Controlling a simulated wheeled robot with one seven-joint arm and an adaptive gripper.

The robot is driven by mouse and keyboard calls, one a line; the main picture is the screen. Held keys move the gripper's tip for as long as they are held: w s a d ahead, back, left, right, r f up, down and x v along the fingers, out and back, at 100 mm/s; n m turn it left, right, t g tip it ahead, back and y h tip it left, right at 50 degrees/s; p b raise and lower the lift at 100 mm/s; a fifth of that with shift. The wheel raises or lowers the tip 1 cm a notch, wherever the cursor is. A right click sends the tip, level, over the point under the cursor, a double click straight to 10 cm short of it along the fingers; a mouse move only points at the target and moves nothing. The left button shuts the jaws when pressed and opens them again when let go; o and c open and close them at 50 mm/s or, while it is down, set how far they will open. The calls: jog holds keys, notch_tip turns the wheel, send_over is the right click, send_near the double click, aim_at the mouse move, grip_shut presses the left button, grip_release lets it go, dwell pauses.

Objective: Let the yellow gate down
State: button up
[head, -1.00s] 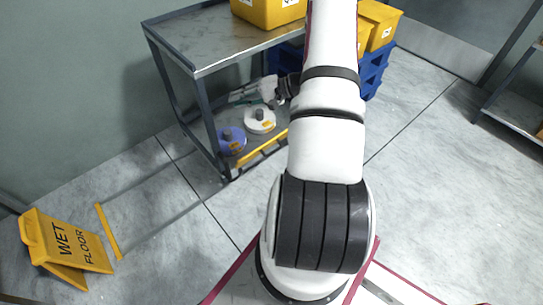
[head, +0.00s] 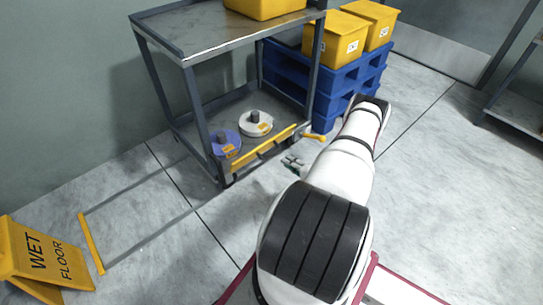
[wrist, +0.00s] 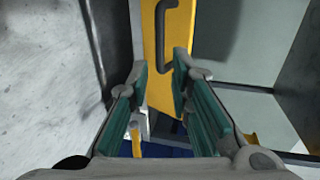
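The yellow gate (head: 262,150) is a long narrow panel along the front edge of the cart's lower shelf. In the wrist view the gate (wrist: 168,75) shows with a dark handle (wrist: 163,25) on its face, ahead of and between my fingertips. My gripper (head: 292,163) is just outside the cart, in front of the gate near its right end. The wrist view shows my gripper (wrist: 160,75) open, with nothing held between the green finger pads. I cannot tell whether a finger touches the gate.
A purple spool (head: 226,143) and a white spool (head: 255,123) sit on the lower shelf behind the gate. Yellow bins (head: 340,42) stand on blue pallets (head: 330,95) behind right. A wet floor sign (head: 45,255) stands at left. The floor in front is open.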

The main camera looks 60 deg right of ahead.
aim_at(272, 154)
jog(key=b+x, duration=0.4)
jog(key=x, duration=0.7)
jog(key=shift+w, duration=0.15)
grip_shut()
